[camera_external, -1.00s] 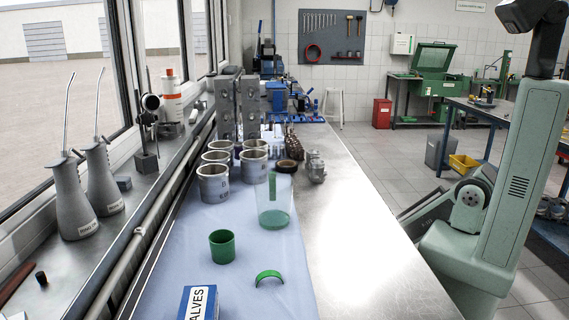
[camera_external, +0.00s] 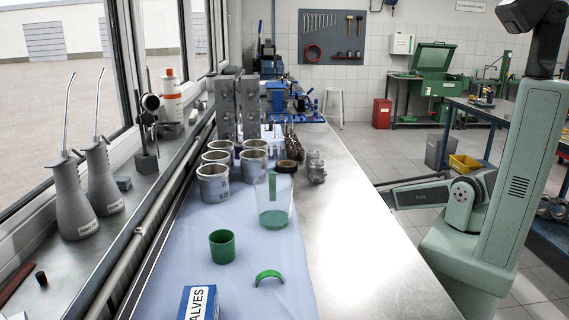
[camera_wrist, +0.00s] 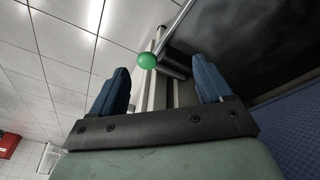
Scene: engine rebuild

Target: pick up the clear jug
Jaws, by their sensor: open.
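The clear jug (camera_external: 274,203) stands upright on the blue mat in the external view, with green at its bottom and a green strip showing on its upper side. My gripper (camera_wrist: 160,70) shows in the wrist view with two blue fingers spread apart and nothing between them. In the external view my arm is at the right, off the bench, and the gripper itself cannot be made out. The jug does not show in the wrist view.
Several grey cylinders (camera_external: 213,185) stand just behind and left of the jug. A green cup (camera_external: 222,246), a green arc-shaped piece (camera_external: 269,279) and a blue box (camera_external: 199,303) lie in front. The steel bench top (camera_external: 361,240) right of the mat is clear.

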